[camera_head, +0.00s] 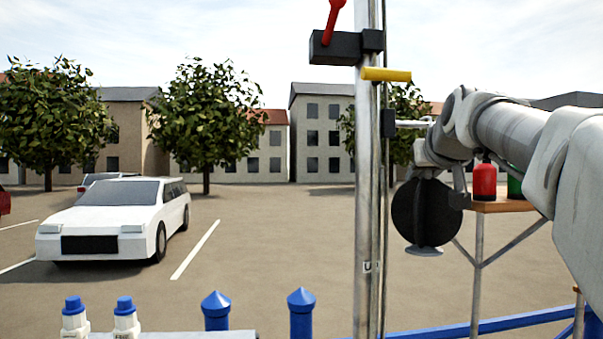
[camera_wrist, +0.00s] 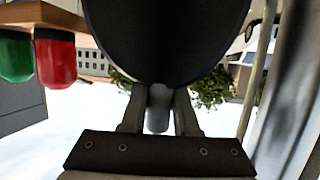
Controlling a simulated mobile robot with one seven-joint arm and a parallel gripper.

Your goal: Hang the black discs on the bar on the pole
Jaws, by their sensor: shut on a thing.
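The crossed black discs (camera_head: 425,213) hang in the air right of the metal pole (camera_head: 367,180), apart from it, with a pale grey round piece beneath them. My gripper (camera_wrist: 158,100) is shut on a short grey stem of the black discs, which fill the top of the wrist view (camera_wrist: 165,40). In the head view the fingers are hard to make out. A yellow bar (camera_head: 386,74) sticks out to the right high on the pole. Lower, a thin grey bar (camera_head: 410,124) runs right from a small black block (camera_head: 388,123); its right end is near my arm.
A black clamp (camera_head: 335,47) with a red lever (camera_head: 333,20) sits on the pole. A wooden shelf (camera_head: 497,206) on struts carries a red lamp (camera_head: 484,182) and a green lamp (camera_head: 515,184), close right of my gripper. Blue posts (camera_head: 302,315) and a rail stand below.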

